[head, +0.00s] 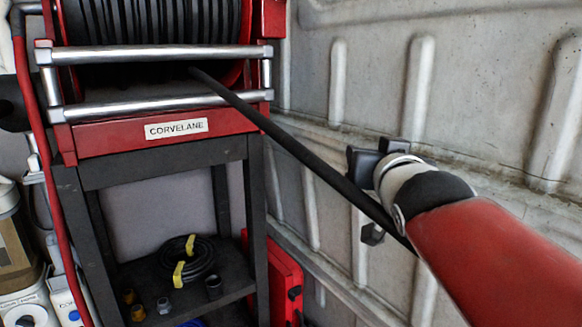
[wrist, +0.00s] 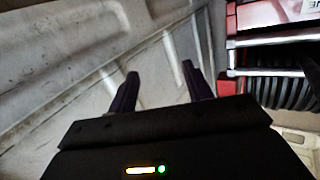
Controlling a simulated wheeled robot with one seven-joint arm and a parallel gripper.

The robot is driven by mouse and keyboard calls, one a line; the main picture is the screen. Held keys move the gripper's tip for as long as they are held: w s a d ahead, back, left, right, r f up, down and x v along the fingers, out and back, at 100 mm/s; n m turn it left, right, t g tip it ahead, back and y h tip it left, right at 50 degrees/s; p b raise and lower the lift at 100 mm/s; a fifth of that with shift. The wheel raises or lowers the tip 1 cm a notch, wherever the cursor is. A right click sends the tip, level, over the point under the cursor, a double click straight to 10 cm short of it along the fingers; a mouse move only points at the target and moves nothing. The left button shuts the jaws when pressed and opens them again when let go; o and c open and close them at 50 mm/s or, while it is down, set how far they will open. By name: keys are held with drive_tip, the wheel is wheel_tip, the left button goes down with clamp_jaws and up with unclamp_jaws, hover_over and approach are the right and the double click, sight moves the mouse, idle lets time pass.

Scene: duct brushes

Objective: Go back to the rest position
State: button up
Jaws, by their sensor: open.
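My gripper (head: 364,162) is at the right of the middle in the head view, at the end of my red arm. In the wrist view its two dark fingers (wrist: 160,78) stand well apart, with nothing between them. The gripper is open and empty. A black hose (head: 300,150) runs from the reel down to the right and passes out of sight at my arm. I cannot tell how far the hose is from my gripper. A small dark part (head: 372,235) shows below the hose; I cannot tell what it belongs to.
The red hose reel (head: 250,70), labelled CORVELANE, stands on a dark frame (head: 165,165) at the left; it also shows at the upper right in the wrist view (wrist: 270,58). A coiled cable (head: 188,260) lies on the lower shelf. A ribbed grey wall (head: 470,110) is behind my arm.

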drive_tip(key=s+d+f+g, duration=0.1)
drive_tip(key=s+f+g, duration=0.4)
drive_tip(key=s+f, duration=0.5)
drive_tip(key=s+d+f+n+g, duration=0.1)
drive_tip(key=s+f+g, duration=0.5)
drive_tip(key=f, duration=1.1)
drive_tip(key=s, duration=0.4)
drive_tip(key=shift+f+g, duration=0.2)
drive_tip(key=shift+g, duration=0.1)
drive_tip(key=shift+w, duration=0.1)
